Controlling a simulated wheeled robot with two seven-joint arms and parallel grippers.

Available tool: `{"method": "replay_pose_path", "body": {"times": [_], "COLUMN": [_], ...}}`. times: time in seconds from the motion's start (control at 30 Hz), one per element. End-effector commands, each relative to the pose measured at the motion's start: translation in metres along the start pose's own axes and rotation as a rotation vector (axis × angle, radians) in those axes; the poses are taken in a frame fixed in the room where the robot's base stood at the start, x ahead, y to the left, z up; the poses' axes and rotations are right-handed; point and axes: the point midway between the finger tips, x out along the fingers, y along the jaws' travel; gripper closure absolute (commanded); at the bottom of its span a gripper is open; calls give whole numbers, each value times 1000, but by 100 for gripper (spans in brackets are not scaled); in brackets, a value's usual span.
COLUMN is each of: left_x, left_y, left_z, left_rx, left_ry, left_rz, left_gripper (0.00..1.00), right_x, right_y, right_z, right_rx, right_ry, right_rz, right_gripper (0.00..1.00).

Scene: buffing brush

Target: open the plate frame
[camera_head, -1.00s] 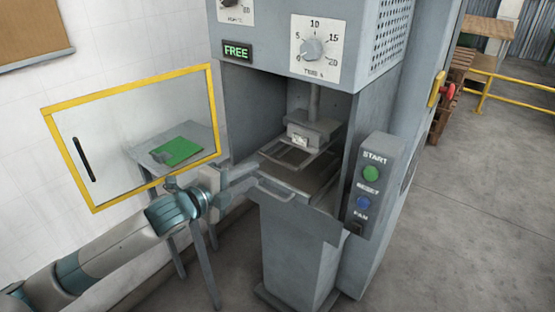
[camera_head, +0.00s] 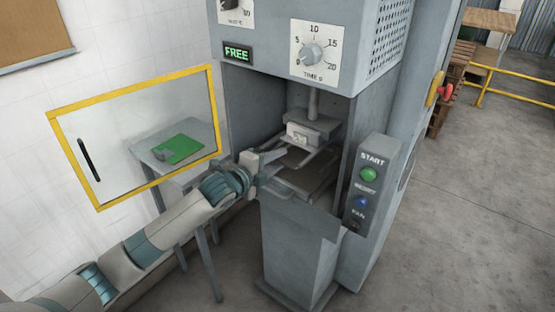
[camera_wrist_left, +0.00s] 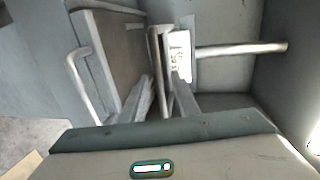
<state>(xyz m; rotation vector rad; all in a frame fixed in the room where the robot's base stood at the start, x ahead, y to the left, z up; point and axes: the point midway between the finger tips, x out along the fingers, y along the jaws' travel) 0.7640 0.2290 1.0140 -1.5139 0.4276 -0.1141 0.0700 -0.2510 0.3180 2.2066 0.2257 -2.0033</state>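The plate frame (camera_head: 318,158) is a thin grey metal frame above the lower plate (camera_head: 311,186) inside the press opening. In the left wrist view the frame (camera_wrist_left: 157,62) shows as a narrow edge-on bar. My left gripper (camera_head: 277,165) is at the left front of the opening, by the frame's near side. In the left wrist view its two fingers (camera_wrist_left: 162,98) are apart, with the frame's bar running between them; I cannot tell whether either finger touches it. The plate's handle (camera_wrist_left: 82,85) is to the left of the fingers. My right gripper is not in view.
The upper press head (camera_head: 312,131) hangs close above the frame. A yellow-edged clear door (camera_head: 133,135) stands open at the left. Behind it is a small table with a green pad (camera_head: 184,150). The button panel (camera_head: 371,185) is right of the opening.

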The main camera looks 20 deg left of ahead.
Motion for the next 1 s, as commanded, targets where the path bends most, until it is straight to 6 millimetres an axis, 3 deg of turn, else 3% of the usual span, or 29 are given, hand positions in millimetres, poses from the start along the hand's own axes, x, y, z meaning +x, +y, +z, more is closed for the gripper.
{"method": "replay_pose_path", "body": {"times": [0.2, 0.3, 0.33, 0.67, 0.87, 1.0], "left_x": [0, 0, 0, -5, -28, -53], "left_y": [0, 0, 0, 1, 5, 10], "left_z": [0, 0, 0, 0, 0, 0], "left_rx": [0, 0, 0, 1, 2, 1], "left_ry": [0, 0, 0, 1, 1, 1], "left_rz": [0, 0, 0, 1, 4, 6], "left_gripper": [74, 98, 100, 100, 100, 100], "right_x": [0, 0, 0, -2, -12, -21], "right_y": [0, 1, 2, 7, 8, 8], "right_z": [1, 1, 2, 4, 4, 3], "right_rx": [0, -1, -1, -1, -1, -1], "right_ry": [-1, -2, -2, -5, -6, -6], "right_rz": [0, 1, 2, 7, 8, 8], "right_gripper": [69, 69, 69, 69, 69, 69]}}
